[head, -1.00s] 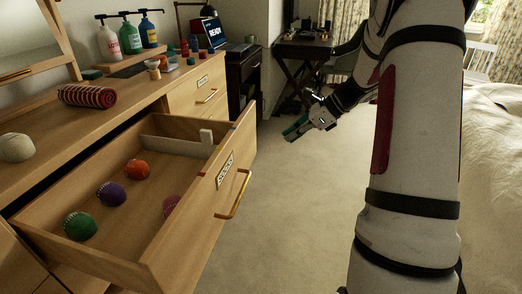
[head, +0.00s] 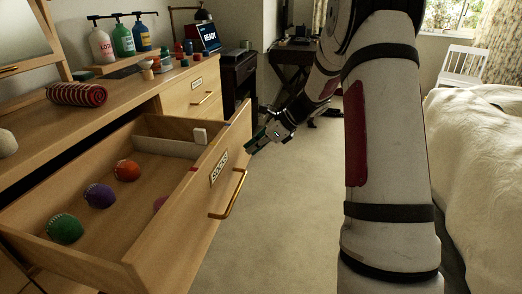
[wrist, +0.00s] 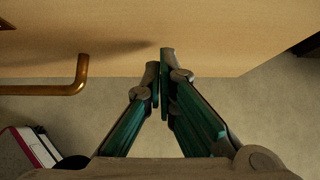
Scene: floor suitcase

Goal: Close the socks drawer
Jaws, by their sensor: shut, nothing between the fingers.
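The socks drawer (head: 172,238) is pulled well out of the wooden dresser in the head view. Its front carries a label reading SOCKS (head: 219,165) and a brass handle (head: 237,194). My gripper (head: 251,147) is shut and empty, close to the far end of the drawer front. In the wrist view, my gripper (wrist: 161,62) points at the drawer front (wrist: 205,38), right of the brass handle (wrist: 75,84). I cannot tell whether it touches the wood.
The dresser top (head: 110,95) holds a rolled striped towel (head: 77,94), pump bottles (head: 123,38) and small jars. A second drawer (head: 203,97) beyond is shut. Carpet (head: 280,210) is clear between the dresser and the bed (head: 475,150) on the right.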

